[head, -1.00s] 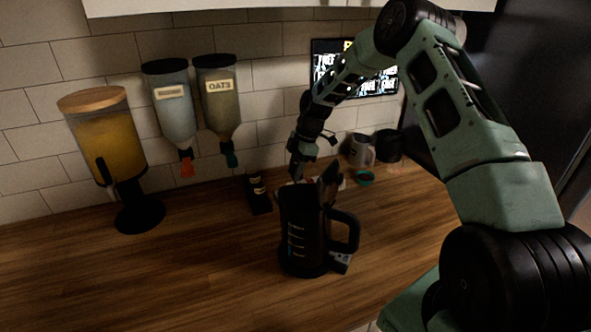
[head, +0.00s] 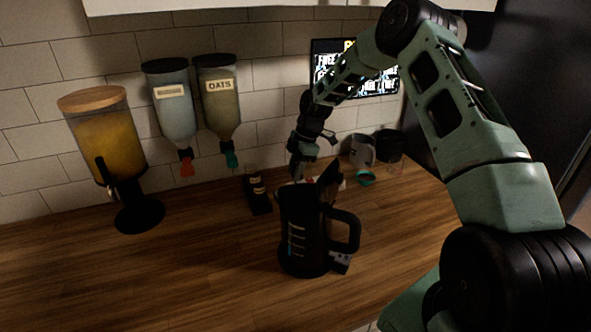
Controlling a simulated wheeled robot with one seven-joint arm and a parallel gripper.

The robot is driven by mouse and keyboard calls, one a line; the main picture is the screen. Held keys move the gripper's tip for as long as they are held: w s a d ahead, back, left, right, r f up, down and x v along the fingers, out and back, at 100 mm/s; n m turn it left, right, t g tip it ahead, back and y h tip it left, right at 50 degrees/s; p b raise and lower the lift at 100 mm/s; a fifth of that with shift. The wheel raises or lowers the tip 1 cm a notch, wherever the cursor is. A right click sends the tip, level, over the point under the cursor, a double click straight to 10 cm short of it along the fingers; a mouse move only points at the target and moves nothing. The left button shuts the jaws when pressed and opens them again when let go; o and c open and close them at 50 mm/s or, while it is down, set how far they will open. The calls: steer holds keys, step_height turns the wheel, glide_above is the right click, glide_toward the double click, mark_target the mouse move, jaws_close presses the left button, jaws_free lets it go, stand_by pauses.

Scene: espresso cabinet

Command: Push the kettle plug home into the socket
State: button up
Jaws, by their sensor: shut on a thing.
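The black kettle (head: 303,232) stands upright on the wooden counter, its handle to the right and its lid raised. My gripper (head: 297,176) points down just behind the kettle's rim, close to the tiled wall. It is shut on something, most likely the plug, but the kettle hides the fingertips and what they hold. I cannot make out the plug or its socket. A small black block with pale labels (head: 257,190) stands on the counter left of the kettle, against the wall; I cannot tell what it is.
A juice dispenser (head: 108,140) stands at the left. Two wall dispensers (head: 172,105), one labelled OATS (head: 219,100), hang beside it. Mugs (head: 362,150) and a small teal-rimmed item (head: 366,178) are behind right. A screen (head: 330,66) is on the wall. The front-left counter (head: 140,285) is clear.

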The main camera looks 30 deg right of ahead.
steer(key=shift+f+b, duration=0.75)
steer(key=shift+f, duration=0.35)
steer(key=shift+f, duration=0.35)
steer(key=shift+f+b, duration=0.2)
steer(key=shift+b, duration=0.1)
steer(key=o, duration=1.2)
steer(key=b+v, duration=0.4)
steer(key=v, duration=1.3)
steer(key=shift+r, duration=0.25)
steer(key=shift+s, duration=0.1)
